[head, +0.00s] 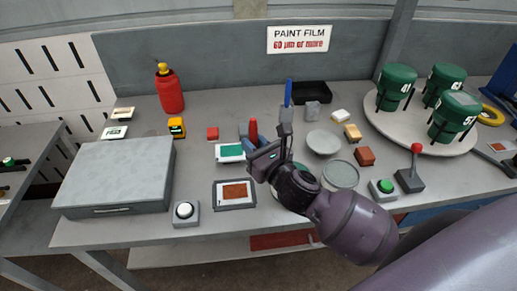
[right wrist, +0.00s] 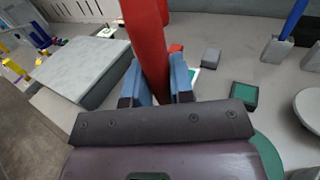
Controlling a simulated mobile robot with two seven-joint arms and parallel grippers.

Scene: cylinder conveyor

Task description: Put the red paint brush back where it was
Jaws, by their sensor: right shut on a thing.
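The red paint brush (head: 253,131) is held in my right gripper (head: 256,144), above the table's middle. In the right wrist view the red brush (right wrist: 148,40) runs up between the two blue-padded fingers (right wrist: 160,82), which are shut on it. Its lower end is hidden by the gripper. A blue brush (head: 288,93) stands upright in a grey holder just right of and behind my gripper. That holder (right wrist: 277,50) shows in the right wrist view with the blue brush (right wrist: 294,20) in it. My left gripper is not in view.
A large grey box (head: 115,175) lies at left, near a red bottle (head: 170,92). Framed sample cards (head: 234,194) lie in front. A round plate (head: 323,142) and small blocks are right of the gripper. Green pots (head: 396,80) stand on a round tray (head: 380,122).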

